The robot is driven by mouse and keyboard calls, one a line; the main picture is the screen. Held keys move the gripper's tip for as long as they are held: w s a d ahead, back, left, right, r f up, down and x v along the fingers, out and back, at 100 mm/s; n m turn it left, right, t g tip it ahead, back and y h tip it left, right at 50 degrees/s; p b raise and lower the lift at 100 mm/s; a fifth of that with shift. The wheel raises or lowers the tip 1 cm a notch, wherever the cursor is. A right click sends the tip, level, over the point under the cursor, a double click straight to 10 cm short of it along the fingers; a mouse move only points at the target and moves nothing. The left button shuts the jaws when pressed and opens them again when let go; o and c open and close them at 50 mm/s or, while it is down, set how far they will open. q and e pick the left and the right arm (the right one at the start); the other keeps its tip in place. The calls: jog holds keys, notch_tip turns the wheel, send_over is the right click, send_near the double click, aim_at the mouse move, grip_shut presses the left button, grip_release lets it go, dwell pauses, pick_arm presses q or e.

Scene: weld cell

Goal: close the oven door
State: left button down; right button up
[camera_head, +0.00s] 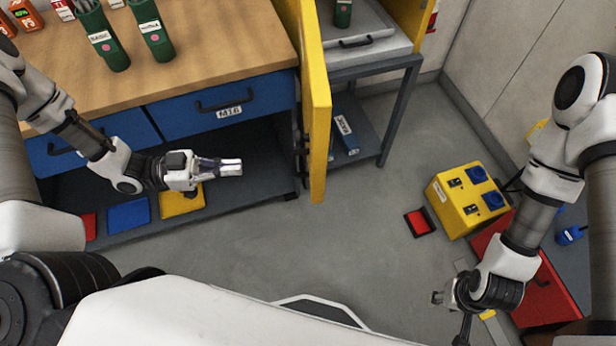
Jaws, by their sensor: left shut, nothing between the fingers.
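The yellow oven door (317,110) stands open in the middle of the head view and juts out towards me, seen nearly edge-on. The oven (410,22) behind it is yellow with a light interior. A grey pull-out shelf (375,48) with a dark handle and a green cylinder (343,13) show in its opening. The oven's top is out of frame. My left gripper (238,167) is shut and empty, left of the door and apart from it. My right gripper (440,298) is low at the right, far from the door; its fingers are too unclear to judge.
A wooden-topped workbench (215,45) with blue drawers (222,98) stands left of the door. Green canisters (105,42) stand on it. A grey stand (395,105) is under the oven. A yellow socket box (466,200) is at the right. The floor (330,240) between is mostly clear.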

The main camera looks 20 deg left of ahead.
pick_arm(q)
jog(key=w+x, duration=0.1)
jog(key=x, duration=1.3)
jog(key=shift+a+f, duration=0.25)
jog(key=shift+a, duration=0.05)
